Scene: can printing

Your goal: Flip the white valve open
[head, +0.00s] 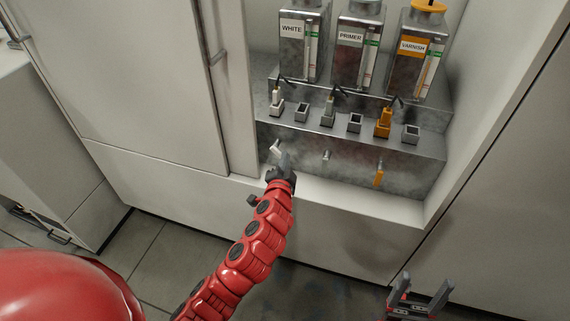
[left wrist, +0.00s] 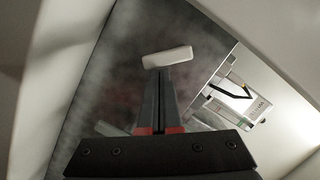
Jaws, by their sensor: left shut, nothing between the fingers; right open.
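The white valve (head: 275,147) is a small white lever on the metal front below the WHITE tank (head: 298,50). In the head view it looks tilted. In the left wrist view the white lever (left wrist: 167,57) lies nearly level, just beyond my fingertips. My left gripper (head: 281,158) is shut and empty, right beside the valve; its closed fingers (left wrist: 159,74) reach up to the lever's lower edge. I cannot tell whether they touch. The valve's mount is hidden in the left wrist view. My right gripper (head: 420,296) is open and empty, low at the right.
A grey valve (head: 327,155) and a hanging orange valve (head: 379,175) sit to the right on the same front. Above are nozzles and small cups on a metal step (head: 425,142), with PRIMER and VARNISH tanks behind. Cabinet walls (head: 238,100) close in the left side.

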